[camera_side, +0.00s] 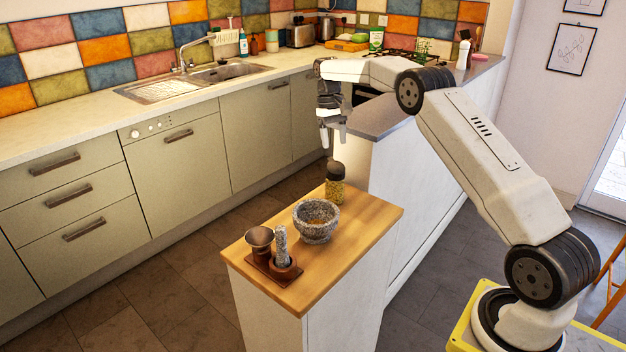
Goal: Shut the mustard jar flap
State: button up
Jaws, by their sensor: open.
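The mustard jar (335,193) is a small clear jar with yellow-brown contents, upright near the far corner of the wooden worktop. Its dark flap (336,171) shows as a rounded dark shape above the jar and looks raised, though it is too small to tell the angle exactly. My gripper (333,140) points down above the jar, apart from it, with its fingers open and nothing between them.
A grey stone mortar (316,236) stands just in front of the jar. The wooden worktop (372,216) is bare on the right.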

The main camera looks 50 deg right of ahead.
jog(key=s+a+r, duration=0.4)
jog(key=s+r, duration=0.3)
jog(key=s, duration=0.4)
jog(key=shift+s+r, duration=0.2)
jog(key=shift+r, duration=0.15)
dwell(0.3)
jog(key=shift+a, duration=0.1)
jog(key=t+h, duration=0.3)
jog(key=t, duration=0.4)
send_near(330, 158)
jog(key=shift+f, duration=0.1)
jog(key=shift+x, duration=3.8)
